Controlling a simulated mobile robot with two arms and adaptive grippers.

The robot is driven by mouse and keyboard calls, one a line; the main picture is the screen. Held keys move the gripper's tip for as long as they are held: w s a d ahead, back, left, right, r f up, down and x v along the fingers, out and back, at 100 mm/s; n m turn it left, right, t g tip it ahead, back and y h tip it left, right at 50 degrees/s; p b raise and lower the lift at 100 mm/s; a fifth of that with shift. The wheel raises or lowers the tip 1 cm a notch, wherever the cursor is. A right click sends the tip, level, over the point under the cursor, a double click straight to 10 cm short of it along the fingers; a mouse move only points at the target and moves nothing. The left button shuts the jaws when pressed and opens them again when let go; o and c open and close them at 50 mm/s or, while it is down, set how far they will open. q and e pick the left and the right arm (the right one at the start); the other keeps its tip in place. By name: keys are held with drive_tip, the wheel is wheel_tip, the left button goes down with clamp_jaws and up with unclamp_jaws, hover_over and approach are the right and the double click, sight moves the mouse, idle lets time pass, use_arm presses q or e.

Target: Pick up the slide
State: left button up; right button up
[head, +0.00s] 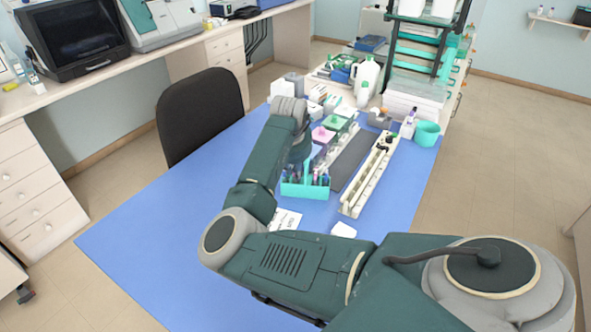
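My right arm reaches in from the lower right and bends over the blue mat (160,235). Its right gripper (300,152) points down behind the wrist, above the teal holder, mostly hidden by my own arm; I cannot tell whether it is open or holds anything. I cannot make out a single slide. A long cream rack (366,180) lies on the mat to the right of the gripper, apart from it, with small dark items near its far end. My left gripper is not in view.
A teal holder (305,188) with several tubes stands below the gripper. Pink (322,134) and green-topped (336,122) containers, a dark grey strip (350,160) and a teal cup (427,133) lie farther back. A black chair (200,115) stands left. The mat's left side is clear.

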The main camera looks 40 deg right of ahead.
drive_tip(key=shift+w+d+f, duration=0.15)
drive_tip(key=shift+d+f, duration=0.15)
drive_tip(key=shift+f, duration=0.05)
drive_tip(key=shift+d, duration=0.1)
drive_tip(key=shift+r, duration=0.3)
drive_tip(key=c, duration=0.5)
drive_tip(key=shift+s+r, duration=0.2)
drive_tip(key=shift+s, duration=0.15)
clamp_jaws()
drive_tip(key=o, duration=0.5)
unclamp_jaws()
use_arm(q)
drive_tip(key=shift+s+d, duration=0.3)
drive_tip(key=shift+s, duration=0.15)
use_arm(e)
drive_tip(key=shift+w, duration=0.15)
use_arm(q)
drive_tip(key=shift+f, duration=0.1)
